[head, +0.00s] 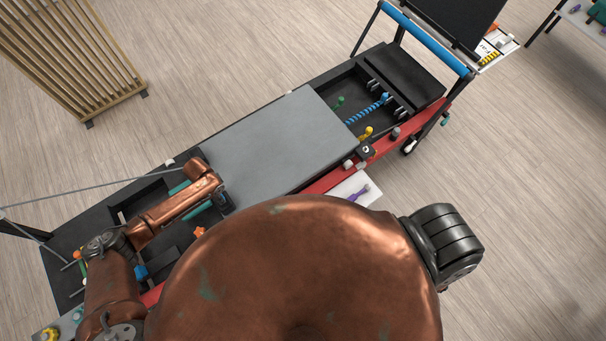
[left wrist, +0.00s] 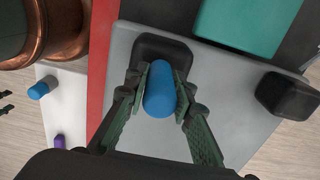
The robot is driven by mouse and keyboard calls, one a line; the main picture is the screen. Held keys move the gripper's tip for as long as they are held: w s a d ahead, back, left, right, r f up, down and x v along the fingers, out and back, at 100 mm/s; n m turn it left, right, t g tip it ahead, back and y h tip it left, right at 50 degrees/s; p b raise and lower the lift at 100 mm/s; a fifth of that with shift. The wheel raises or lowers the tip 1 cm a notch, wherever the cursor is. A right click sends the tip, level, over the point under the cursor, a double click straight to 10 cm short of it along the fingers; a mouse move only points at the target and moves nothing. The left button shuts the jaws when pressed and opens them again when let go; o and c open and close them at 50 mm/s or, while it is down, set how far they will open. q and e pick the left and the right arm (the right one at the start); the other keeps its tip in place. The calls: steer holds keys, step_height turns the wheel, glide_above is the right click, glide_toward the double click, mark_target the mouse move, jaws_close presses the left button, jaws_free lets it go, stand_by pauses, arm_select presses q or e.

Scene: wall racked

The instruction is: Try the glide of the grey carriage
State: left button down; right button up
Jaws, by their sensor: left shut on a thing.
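The grey carriage (head: 270,145) lies flat across the middle of a long black frame in the head view. In the left wrist view its grey surface (left wrist: 235,130) appears below my left gripper (left wrist: 165,80). The gripper's green-padded fingers are shut on a blue cylinder (left wrist: 160,92). A dark rounded block (left wrist: 160,50) is just behind the cylinder, and another dark block (left wrist: 290,95) sits to the right. In the head view my left arm reaches over the carriage's left end, and the fingers cannot be made out there. My right gripper is not in view.
A red rail (head: 385,145) runs along the frame's near side. A blue bar (head: 425,35) and a blue spring (head: 368,108) are at the far right end. A wooden slatted rack (head: 70,55) stands at upper left. The floor on the right is open.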

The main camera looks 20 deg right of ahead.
arm_select(q)
steer(key=s+a+p, duration=0.1)
steer(key=a+p, duration=0.1)
steer(key=a, duration=0.6)
steer(key=shift+s+a, duration=0.35)
steer(key=c, duration=1.9)
jaws_free()
steer(key=shift+f, duration=0.1)
steer(key=shift+c, duration=0.2)
steer(key=o, duration=0.3)
steer(key=shift+d, duration=0.1)
steer(key=shift+o, duration=0.3)
steer(key=shift+d, duration=0.2)
steer(key=shift+r, duration=0.2)
step_height(320, 180, up, 19)
steer(key=p, duration=0.8)
steer(key=shift+f, duration=0.15)
